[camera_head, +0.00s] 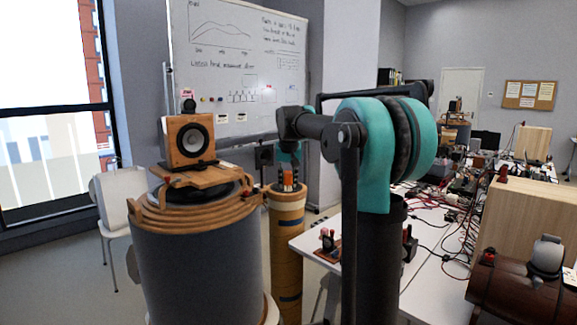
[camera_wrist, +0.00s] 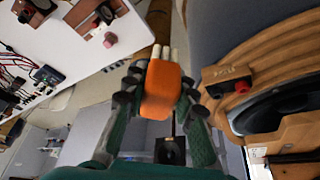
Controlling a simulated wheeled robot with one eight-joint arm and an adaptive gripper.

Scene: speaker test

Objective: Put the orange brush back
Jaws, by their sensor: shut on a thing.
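My gripper (camera_head: 288,184) hangs over the top of a narrow tan column (camera_head: 287,225), left of my teal arm in the head view. The orange brush (camera_wrist: 161,88) is a rounded orange block between my two dark fingers in the wrist view, where my gripper (camera_wrist: 157,98) is shut on it. Several pale peg-like tips (camera_wrist: 165,52) show just past its far end; I cannot tell whether they belong to it. In the head view the brush is a small orange patch (camera_head: 290,176), partly hidden by the fingers.
A large grey drum with a wooden rim (camera_head: 150,215) carries a wooden speaker (camera_head: 190,138) close on the left. A white table (camera_head: 305,242) with cables and devices lies right. A small box with a red knob (camera_wrist: 228,83) sits near my fingers. A whiteboard (camera_head: 235,60) stands behind.

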